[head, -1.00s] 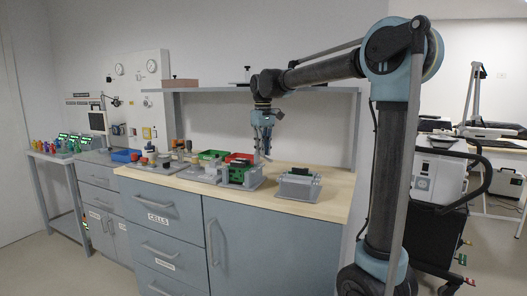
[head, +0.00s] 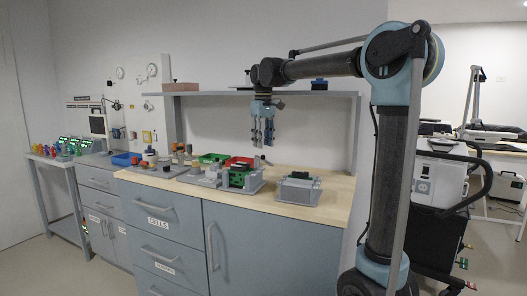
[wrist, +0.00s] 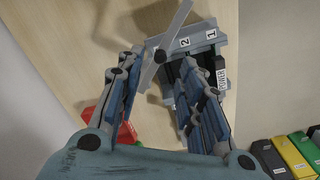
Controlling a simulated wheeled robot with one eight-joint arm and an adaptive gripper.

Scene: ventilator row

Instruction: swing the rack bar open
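My gripper (head: 262,143) hangs fingers-down above the bench, over the grey rack (head: 242,184) with green modules. In the wrist view my gripper (wrist: 170,92) has its two blue fingers spread apart with nothing held between them. The rack (wrist: 206,42) lies beyond and below the fingers, with slots marked 1 and 2 and a module labelled POWER. The grey rack bar (wrist: 174,30) runs diagonally past the rack's left side, with a dark pivot or knob on it. The right finger hides part of the rack. Contact with the bar cannot be made out.
A red bin (head: 240,160) and a green bin (head: 212,157) stand behind the rack. A second grey block (head: 299,189) stands to its right on the bench. A shelf (head: 215,93) runs behind my gripper. The wooden top (head: 335,187) is clear at the right.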

